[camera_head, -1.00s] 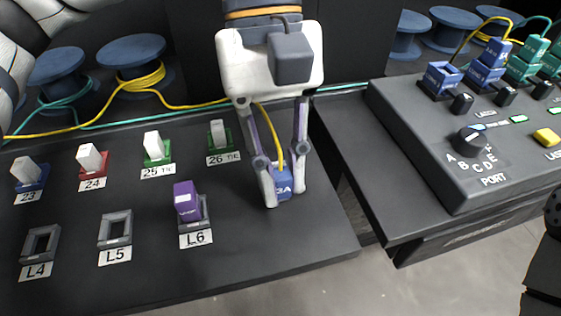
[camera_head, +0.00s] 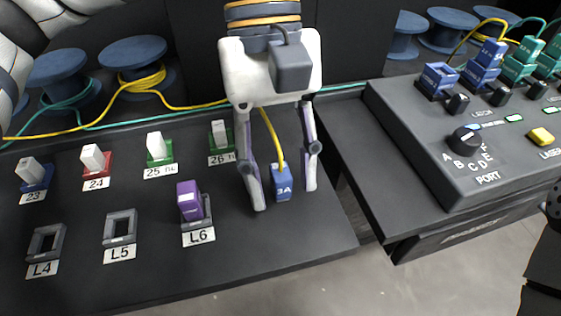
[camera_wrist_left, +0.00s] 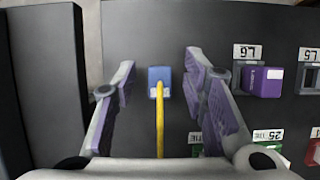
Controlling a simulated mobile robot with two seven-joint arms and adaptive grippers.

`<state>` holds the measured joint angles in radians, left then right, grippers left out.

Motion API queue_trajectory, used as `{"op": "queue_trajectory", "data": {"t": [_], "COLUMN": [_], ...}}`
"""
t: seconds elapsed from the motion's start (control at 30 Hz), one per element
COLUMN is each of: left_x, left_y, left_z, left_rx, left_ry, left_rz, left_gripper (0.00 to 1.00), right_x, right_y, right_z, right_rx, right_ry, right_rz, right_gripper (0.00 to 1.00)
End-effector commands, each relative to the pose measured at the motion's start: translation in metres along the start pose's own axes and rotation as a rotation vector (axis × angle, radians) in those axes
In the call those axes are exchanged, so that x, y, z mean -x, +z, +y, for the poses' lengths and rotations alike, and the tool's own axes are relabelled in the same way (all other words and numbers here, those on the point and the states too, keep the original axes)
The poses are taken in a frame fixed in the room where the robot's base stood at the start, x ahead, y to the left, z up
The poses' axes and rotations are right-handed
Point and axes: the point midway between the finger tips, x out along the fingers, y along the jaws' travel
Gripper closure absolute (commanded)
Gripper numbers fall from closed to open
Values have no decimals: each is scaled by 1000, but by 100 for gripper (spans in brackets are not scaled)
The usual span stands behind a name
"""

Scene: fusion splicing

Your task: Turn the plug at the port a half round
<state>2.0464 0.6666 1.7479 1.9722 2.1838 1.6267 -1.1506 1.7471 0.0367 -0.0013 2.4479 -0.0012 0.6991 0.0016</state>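A blue plug marked 3A (camera_head: 281,186) with a yellow cable stands at the right part of the dark panel. It also shows in the left wrist view (camera_wrist_left: 159,79), with the cable running toward my wrist. My left gripper (camera_head: 285,198) is open, with one finger on each side of the plug and a gap to it on both sides. Whatever the plug sits in is hidden. My right gripper cannot be made out in these views.
A purple plug (camera_head: 189,203) stands in the L6 holder left of my gripper. Holders L4 (camera_head: 46,243) and L5 (camera_head: 120,228) are empty. Several white-topped plugs stand behind. At right, a grey console (camera_head: 420,130) carries a PORT dial (camera_head: 464,139) and a yellow button (camera_head: 541,137).

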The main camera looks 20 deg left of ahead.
Motion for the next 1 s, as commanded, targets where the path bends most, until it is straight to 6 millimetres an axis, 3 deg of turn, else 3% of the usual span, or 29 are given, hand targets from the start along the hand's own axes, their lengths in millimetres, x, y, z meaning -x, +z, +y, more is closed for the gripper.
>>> {"op": "queue_trajectory", "data": {"t": [0.23,0.5,0.63,0.8,1.0], "left_x": [12,83,108,120,120], "left_y": [-1,0,0,0,0], "left_z": [1,1,1,0,0], "left_rx": [2,1,0,0,-1], "left_ry": [3,4,2,0,-1], "left_rz": [3,2,1,0,0], "left_gripper": [61,61,61,61,61], "right_x": [0,0,0,0,0], "right_y": [0,0,0,0,0], "right_z": [0,0,0,0,0], "right_rx": [0,0,0,0,-1], "right_ry": [0,0,0,0,0], "right_rz": [0,0,0,0,0], "right_gripper": [60,60,60,60,60]}}
